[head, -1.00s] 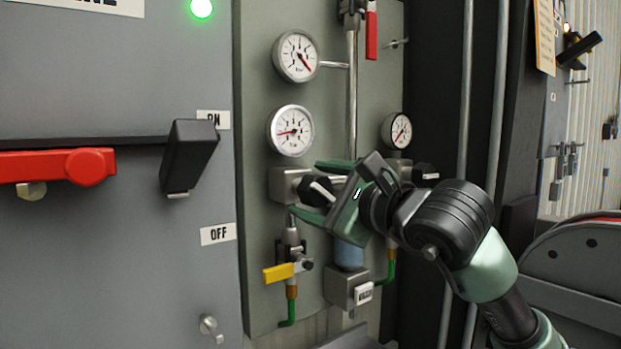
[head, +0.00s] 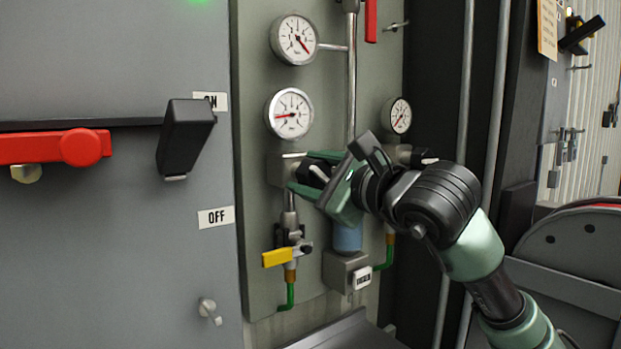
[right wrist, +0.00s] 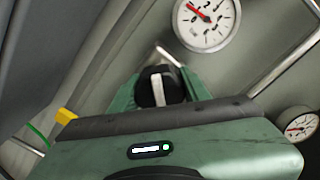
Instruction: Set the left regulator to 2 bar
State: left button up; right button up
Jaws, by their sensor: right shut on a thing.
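The left regulator (head: 283,168) is a grey metal block on the green-grey panel, with a black knob that has a white mark. The knob (right wrist: 159,86) shows between the fingers in the right wrist view. My right gripper (head: 312,180) is shut on this knob and hides part of it in the head view. The left regulator's round gauge (head: 289,113) is just above, its red needle pointing left; it also shows in the right wrist view (right wrist: 206,22). I cannot read its figures. My left gripper is not in view.
A second regulator (head: 412,156) with a smaller gauge (head: 398,115) is to the right, partly behind my arm. An upper gauge (head: 294,40), a yellow valve lever (head: 277,257) and a vertical pipe (head: 351,80) are close by. A black switch handle (head: 185,137) stands out at left.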

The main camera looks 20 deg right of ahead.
jog(key=m+b, duration=0.5)
jog(key=b, duration=0.1)
jog(key=shift+f+m, duration=0.2)
jog(key=shift+m, duration=0.2)
jog(key=m+b, duration=0.3)
jog(key=shift+r, duration=0.1)
jog(key=shift+r+m+b, duration=0.15)
jog(key=shift+m+b, duration=0.95)
jog(key=shift+m, duration=0.6)
jog(key=o, duration=1.4)
jog(key=shift+c, duration=0.2)
